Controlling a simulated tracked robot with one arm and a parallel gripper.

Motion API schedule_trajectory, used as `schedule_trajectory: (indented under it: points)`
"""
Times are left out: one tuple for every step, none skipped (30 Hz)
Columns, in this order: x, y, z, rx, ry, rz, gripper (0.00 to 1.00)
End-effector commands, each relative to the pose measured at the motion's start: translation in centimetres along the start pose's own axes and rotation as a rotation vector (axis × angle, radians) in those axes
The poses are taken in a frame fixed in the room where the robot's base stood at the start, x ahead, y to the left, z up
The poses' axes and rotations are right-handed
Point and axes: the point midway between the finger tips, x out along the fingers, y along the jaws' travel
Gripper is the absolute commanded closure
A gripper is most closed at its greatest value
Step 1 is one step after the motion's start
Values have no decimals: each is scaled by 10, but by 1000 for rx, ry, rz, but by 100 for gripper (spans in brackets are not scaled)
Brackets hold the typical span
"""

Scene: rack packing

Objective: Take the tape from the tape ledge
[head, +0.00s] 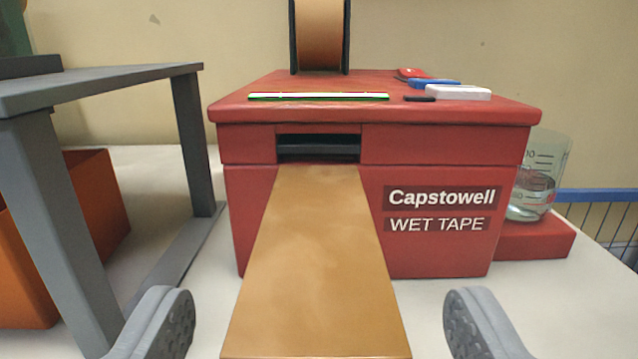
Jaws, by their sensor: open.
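A wide strip of brown tape (315,260) comes out of the dark slot in the front of the red Capstowell wet tape machine (250,215) and extends toward me. My gripper (318,325) is open, with one grey padded finger on each side of the strip. There is a gap between each finger and the tape, and nothing is held. I cannot tell a separate ledge from the strip and slot.
A brown tape roll (320,35) stands on the machine. A grey table frame (188,140) and orange bin (95,195) are at left. A beaker of water (535,185) stands on a red base at right, near a blue-railed wire basket (605,195).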

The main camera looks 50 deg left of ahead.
Motion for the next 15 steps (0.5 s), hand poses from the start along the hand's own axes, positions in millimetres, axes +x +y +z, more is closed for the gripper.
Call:
schedule_trajectory:
  points:
    - [2,0,0,0,0,0,31]
    - [2,0,0,1,-1,0,31]
    - [3,0,0,1,-1,1,31]
    - [3,0,0,1,-1,1,31]
    - [2,0,0,1,-1,1,31]
    - [2,0,0,1,-1,1,31]
    - [2,0,0,1,-1,1,31]
    - [2,0,0,1,-1,1,31]
    - [2,0,0,0,-1,1,42]
    - [2,0,0,0,-1,1,50]
    - [2,0,0,0,-1,1,59]
    - [2,0,0,0,-1,1,70]
    - [2,0,0,0,-1,1,78]
    - [2,0,0,0,-1,1,79]
    - [2,0,0,0,-1,1,79]
